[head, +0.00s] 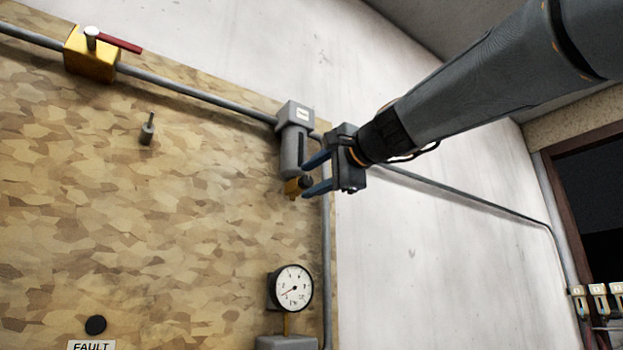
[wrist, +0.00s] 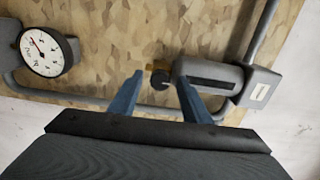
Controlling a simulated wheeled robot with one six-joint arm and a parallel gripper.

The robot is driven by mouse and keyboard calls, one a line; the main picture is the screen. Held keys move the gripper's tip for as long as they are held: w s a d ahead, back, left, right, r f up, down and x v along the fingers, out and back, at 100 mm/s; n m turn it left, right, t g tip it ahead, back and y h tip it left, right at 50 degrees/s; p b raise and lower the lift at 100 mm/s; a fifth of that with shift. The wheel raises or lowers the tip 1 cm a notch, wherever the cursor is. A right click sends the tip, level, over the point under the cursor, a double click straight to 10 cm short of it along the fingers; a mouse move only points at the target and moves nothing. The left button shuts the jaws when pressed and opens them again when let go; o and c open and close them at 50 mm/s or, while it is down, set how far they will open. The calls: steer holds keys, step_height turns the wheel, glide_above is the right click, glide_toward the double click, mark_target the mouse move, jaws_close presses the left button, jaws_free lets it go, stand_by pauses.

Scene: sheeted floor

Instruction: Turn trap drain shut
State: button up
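The trap is a grey cylinder (head: 292,152) with a square labelled cap, mounted on the pipe at the board's right edge. At its lower end is a small brass drain (head: 292,188) with a dark round knob (head: 306,183). The knob (wrist: 160,80) also shows in the wrist view beside the trap body (wrist: 208,72). My gripper (head: 307,178) has its two blue fingers spread at the drain. In the wrist view my gripper (wrist: 160,77) has one fingertip on each side of the knob, with gaps visible. Whether the tips reach past the knob, I cannot tell.
A pressure gauge (head: 291,288) is below the trap. A yellow valve (head: 91,55) with a red lever sits on the pipe (head: 190,92) at upper left. A small peg (head: 147,130) and a black button (head: 95,325) above a FAULT label are on the board. White wall lies right.

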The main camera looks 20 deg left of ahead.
steer(key=b+v, duration=0.2)
steer(key=v, duration=0.5)
steer(key=shift+s+d, duration=0.25)
steer(key=shift+d, duration=0.05)
stand_by(0.5)
